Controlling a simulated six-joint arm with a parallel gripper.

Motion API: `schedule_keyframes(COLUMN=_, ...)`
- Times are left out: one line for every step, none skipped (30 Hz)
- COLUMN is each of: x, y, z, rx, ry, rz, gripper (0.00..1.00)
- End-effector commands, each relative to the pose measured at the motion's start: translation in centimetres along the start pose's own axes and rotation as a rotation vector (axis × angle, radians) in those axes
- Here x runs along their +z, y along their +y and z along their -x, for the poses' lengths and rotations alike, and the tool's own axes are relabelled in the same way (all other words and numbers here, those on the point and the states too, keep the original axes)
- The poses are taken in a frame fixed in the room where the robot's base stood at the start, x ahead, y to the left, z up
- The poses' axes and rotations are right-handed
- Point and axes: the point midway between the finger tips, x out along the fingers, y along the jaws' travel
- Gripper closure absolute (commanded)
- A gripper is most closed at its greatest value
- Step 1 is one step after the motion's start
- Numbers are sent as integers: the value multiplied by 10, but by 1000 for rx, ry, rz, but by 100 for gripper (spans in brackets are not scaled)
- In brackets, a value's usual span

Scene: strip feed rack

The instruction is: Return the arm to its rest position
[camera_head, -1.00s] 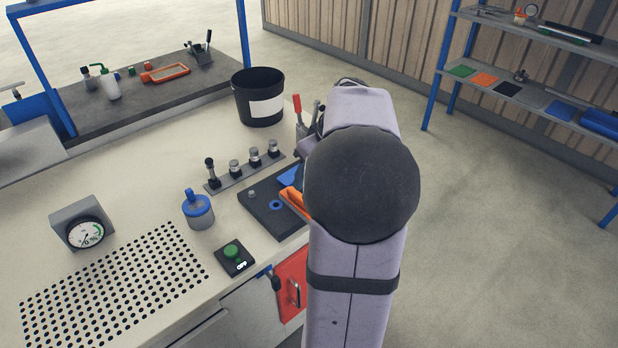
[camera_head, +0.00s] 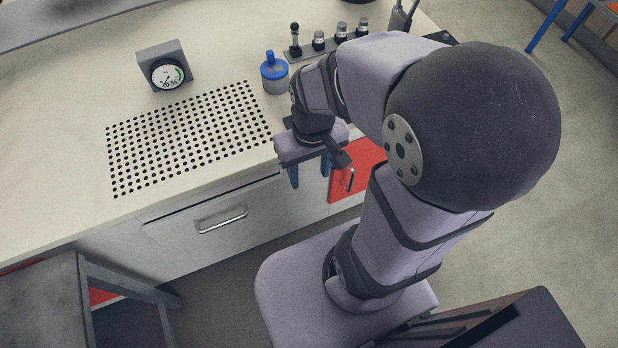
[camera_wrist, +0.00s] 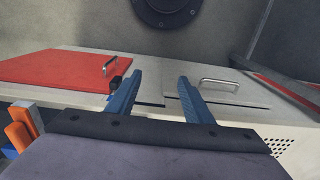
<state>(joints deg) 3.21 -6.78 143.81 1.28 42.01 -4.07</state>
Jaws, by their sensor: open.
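My gripper (camera_head: 309,174) is in front of the workbench's front edge in the head view, pointing downward, with its blue fingers apart. In the wrist view my gripper (camera_wrist: 158,92) shows two blue fingers spread wide with nothing between them. My arm is folded, with its large dark elbow joint at the right of the head view. It hides part of the bench's right end.
The bench top (camera_head: 60,150) carries a gauge (camera_head: 165,68), a blue-lidded jar (camera_head: 274,75) and a row of metal fittings (camera_head: 342,34). A drawer (camera_head: 215,212) and a red door (camera_head: 352,172) face my arm. A grey table (camera_head: 45,290) stands lower left.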

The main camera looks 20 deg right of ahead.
Motion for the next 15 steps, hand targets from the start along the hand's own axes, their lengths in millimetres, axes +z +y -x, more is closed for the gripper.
schedule_keyframes(x=7, y=-5, z=-3, rx=6, ry=-8, rz=7, gripper=53)
schedule_keyframes(x=10, y=-7, z=-5, rx=9, ry=-12, rz=7, gripper=53)
schedule_keyframes(x=13, y=-8, z=-6, rx=13, ry=-14, rz=7, gripper=53)
schedule_keyframes(x=15, y=-9, z=-7, rx=14, ry=-15, rz=7, gripper=53)
schedule_keyframes(x=16, y=-9, z=-7, rx=16, ry=-16, rz=6, gripper=53)
schedule_keyframes(x=17, y=-9, z=-8, rx=16, ry=-17, rz=4, gripper=53)
schedule_keyframes(x=17, y=-9, z=-8, rx=16, ry=-17, rz=4, gripper=53)
schedule_keyframes(x=17, y=-9, z=-8, rx=16, ry=-17, rz=3, gripper=53)
schedule_keyframes(x=17, y=-9, z=-8, rx=16, ry=-17, rz=3, gripper=53)
schedule_keyframes(x=16, y=-9, z=-8, rx=16, ry=-17, rz=3, gripper=53)
schedule_keyframes(x=16, y=-9, z=-8, rx=16, ry=-17, rz=3, gripper=53)
schedule_keyframes(x=16, y=-9, z=-7, rx=16, ry=-17, rz=3, gripper=53)
schedule_keyframes(x=16, y=-9, z=-7, rx=16, ry=-17, rz=3, gripper=53)
schedule_keyframes(x=16, y=-9, z=-7, rx=16, ry=-17, rz=3, gripper=53)
schedule_keyframes(x=16, y=-9, z=-6, rx=16, ry=-17, rz=3, gripper=53)
